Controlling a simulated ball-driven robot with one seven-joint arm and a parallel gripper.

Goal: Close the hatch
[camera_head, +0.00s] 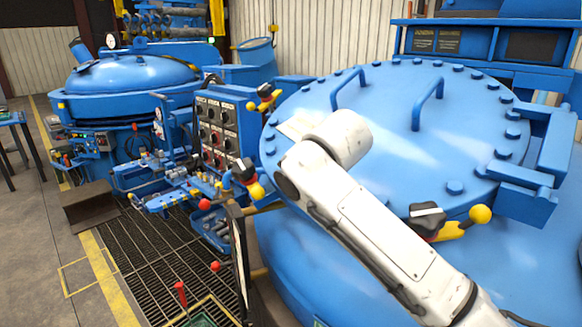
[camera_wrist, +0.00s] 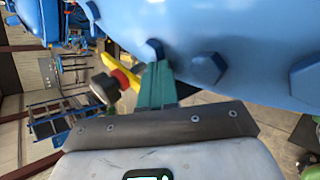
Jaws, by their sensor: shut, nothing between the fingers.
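The hatch (camera_head: 390,90) is a large round blue lid with bolts around its rim and two bar handles on top. It lies over a blue round vessel (camera_head: 300,262), with a hinge bracket (camera_head: 535,165) at the right. I cannot tell whether a gap is left under its rim. In the wrist view the hatch's bolted edge (camera_wrist: 235,35) fills the top. My gripper (camera_wrist: 156,72) shows there as shut teal fingers, close to a rim bolt; I cannot tell whether they touch. In the head view my white arm crosses the lid's front edge and hides the gripper.
Clamps with yellow and black knobs sit around the rim, at the front right (camera_head: 450,222), left (camera_head: 248,178) and back left (camera_head: 265,97). A control panel (camera_head: 215,130) stands left of the hatch. Another blue domed vessel (camera_head: 130,75) is further left. Floor grating (camera_head: 150,250) lies between.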

